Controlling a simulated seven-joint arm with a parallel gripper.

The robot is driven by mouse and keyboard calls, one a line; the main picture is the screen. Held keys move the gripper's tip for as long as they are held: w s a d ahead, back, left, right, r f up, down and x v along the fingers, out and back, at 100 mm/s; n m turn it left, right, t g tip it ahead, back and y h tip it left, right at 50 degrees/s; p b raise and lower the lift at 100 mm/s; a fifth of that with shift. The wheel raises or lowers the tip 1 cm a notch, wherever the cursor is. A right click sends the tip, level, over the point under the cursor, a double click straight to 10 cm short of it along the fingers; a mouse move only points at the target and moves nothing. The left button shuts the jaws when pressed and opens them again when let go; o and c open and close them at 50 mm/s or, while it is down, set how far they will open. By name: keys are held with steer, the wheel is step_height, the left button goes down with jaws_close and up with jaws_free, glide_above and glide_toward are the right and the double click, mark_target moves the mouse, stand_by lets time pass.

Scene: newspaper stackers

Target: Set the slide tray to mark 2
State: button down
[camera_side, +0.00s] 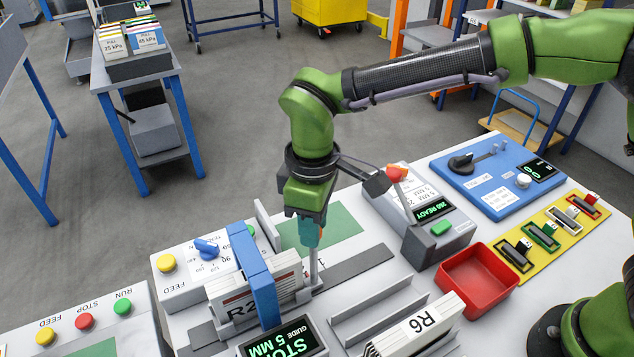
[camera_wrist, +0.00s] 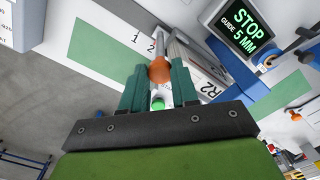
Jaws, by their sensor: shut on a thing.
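My gripper (camera_side: 308,238) points down and is shut on the upright post (camera_side: 314,268) at the right end of the slide tray (camera_side: 300,300). In the wrist view the teal fingers (camera_wrist: 159,80) close around the post's orange knob (camera_wrist: 160,69). The tray carries a stack of newspapers marked R2 (camera_side: 235,305), under a blue arch (camera_side: 262,285). The wrist view shows mark 1 (camera_wrist: 136,38) and mark 2 (camera_wrist: 151,48) on the white table, with mark 2 close beside the post. The exact alignment of tray and mark cannot be told.
A display (camera_side: 284,340) reads STOP, GUIDE 5 MM. A feed panel with a blue knob (camera_side: 207,248) stands behind the stack. To the right are a R6 stack (camera_side: 420,325), a red bin (camera_side: 478,280) and a grey unit reading 260 READY (camera_side: 432,208). A dark strip (camera_side: 360,267) runs right of the post.

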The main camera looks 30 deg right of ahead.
steer(key=shift+a, duration=0.15)
steer(key=c, duration=0.9)
jaws_free()
steer(key=shift+o, duration=0.2)
step_height(320, 180, up, 17)
